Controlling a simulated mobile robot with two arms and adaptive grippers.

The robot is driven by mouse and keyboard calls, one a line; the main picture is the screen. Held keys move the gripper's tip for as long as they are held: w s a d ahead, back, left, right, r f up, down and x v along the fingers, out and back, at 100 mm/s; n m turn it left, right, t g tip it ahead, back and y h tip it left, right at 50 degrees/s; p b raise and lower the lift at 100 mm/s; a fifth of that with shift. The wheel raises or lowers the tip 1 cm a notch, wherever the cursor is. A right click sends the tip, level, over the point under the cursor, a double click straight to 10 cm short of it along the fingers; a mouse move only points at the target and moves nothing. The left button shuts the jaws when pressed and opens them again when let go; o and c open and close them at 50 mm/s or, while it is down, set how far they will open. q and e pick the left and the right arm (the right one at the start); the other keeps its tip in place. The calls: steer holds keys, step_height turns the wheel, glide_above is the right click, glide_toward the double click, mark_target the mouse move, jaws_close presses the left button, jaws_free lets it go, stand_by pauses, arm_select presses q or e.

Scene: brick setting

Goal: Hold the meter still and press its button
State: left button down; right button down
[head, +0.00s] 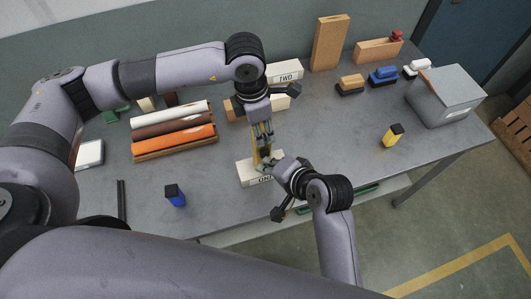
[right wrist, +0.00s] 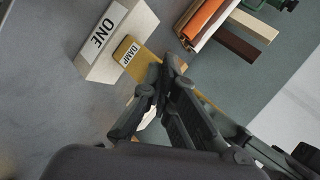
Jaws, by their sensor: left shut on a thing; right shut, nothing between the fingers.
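The yellow meter (head: 257,148) stands at the middle of the table by a pale block labelled ONE (head: 246,171). In the right wrist view the meter's end with a DAMP label (right wrist: 130,54) shows beside block ONE (right wrist: 108,38). My left gripper (head: 264,148) is shut on the meter from above. My right gripper (head: 270,165) is shut and empty, low beside the meter; its dark fingers (right wrist: 155,88) overlap the meter in the right wrist view. I cannot tell whether they touch it. The button is not distinguishable.
Rolls in white, brown and orange (head: 175,133) lie left of the meter. A blue black-topped item (head: 175,196) stands near the front edge, a yellow one (head: 392,136) at right. Block TWO (head: 285,72), brushes (head: 383,76) and a grey box (head: 463,88) stand behind.

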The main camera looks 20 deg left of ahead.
steer(key=shift+w+a, duration=0.3)
steer(key=shift+w, duration=0.05)
stand_by(0.5)
steer(key=shift+d, duration=0.1)
steer(key=shift+s+d, duration=0.45)
steer(key=shift+s, duration=0.25)
steer(key=shift+s, duration=0.1)
steer(key=s+d, duration=0.1)
steer(key=s, duration=0.1)
steer(key=s+d, duration=0.1)
steer(key=s, duration=0.1)
steer(key=shift+d, duration=0.4)
stand_by(0.4)
arm_select(q)
steer(key=c, duration=1.1)
jaws_free()
steer(key=shift+r, duration=0.1)
